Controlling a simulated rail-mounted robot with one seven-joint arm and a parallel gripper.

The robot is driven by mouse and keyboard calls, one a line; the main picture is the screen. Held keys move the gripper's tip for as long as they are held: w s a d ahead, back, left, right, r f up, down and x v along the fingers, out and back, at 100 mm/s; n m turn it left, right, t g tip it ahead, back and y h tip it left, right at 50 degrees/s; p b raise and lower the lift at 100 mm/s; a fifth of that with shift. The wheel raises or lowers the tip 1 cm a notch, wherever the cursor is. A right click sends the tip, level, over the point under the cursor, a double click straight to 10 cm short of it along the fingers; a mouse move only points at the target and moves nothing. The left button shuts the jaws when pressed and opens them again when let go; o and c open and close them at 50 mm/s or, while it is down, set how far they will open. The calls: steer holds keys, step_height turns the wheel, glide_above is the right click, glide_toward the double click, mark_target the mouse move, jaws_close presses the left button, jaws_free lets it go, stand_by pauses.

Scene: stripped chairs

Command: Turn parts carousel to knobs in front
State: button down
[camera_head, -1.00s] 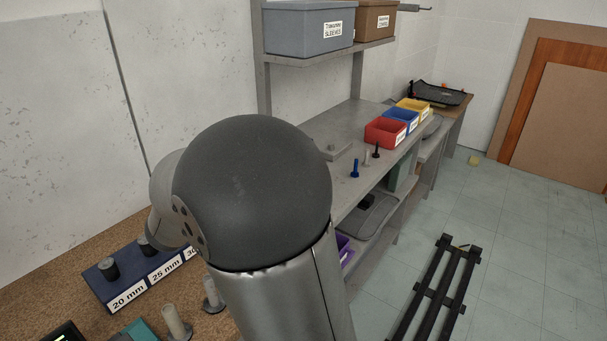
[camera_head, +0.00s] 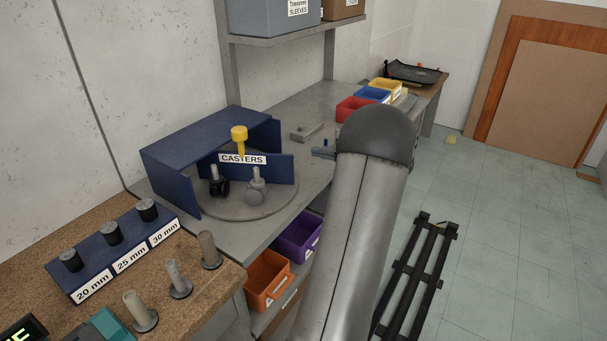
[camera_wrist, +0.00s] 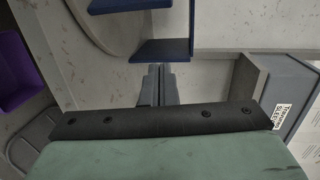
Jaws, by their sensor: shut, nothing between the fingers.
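The parts carousel is a round grey turntable (camera_head: 240,211) on the bench, with blue upright panels and a yellow knob-topped post (camera_head: 239,135). In the wrist view the turntable (camera_wrist: 128,30) and blue panels (camera_wrist: 165,48) show at the top. My gripper (camera_wrist: 160,70) is shut and empty, its tips pointing at the near edge of a blue panel; I cannot tell whether they touch.
Red (camera_head: 355,109), blue (camera_head: 372,95) and yellow (camera_head: 386,86) bins stand farther along the bench. Orange (camera_head: 267,279) and purple (camera_head: 299,237) bins sit below it. A blue block with several dark pegs (camera_head: 112,236) is front left. A shelf (camera_head: 300,30) overhangs the back.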

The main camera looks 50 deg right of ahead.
steer(key=s+t+y, duration=0.1)
steer(key=s, duration=0.4)
steer(key=shift+n, duration=0.3)
steer(key=w, duration=0.3)
steer(key=w+a+p, duration=0.1)
steer(key=w, duration=0.5)
steer(key=shift+w+a+f, duration=0.15)
steer(key=shift+w, duration=0.25)
steer(key=a, duration=0.1)
steer(key=s+a+p, duration=0.1)
steer(key=shift+s+a, duration=0.3)
steer(key=shift+a, duration=0.1)
steer(key=shift+s+a+f, duration=0.1)
steer(key=shift+s+a, duration=0.05)
steer(key=shift+a, duration=0.15)
steer(key=shift+s+a+f+t, duration=0.1)
steer(key=shift+a+t, duration=0.05)
steer(key=shift+t, duration=0.15)
steer(key=shift+s+a+m+h+b, duration=0.15)
steer(key=shift+a+m+h+b, duration=0.1)
steer(key=shift+m+h+b, duration=0.25)
steer(key=shift+s+a+b, duration=0.1)
steer(key=shift+a+b, duration=0.1)
steer(key=shift+b, duration=0.15)
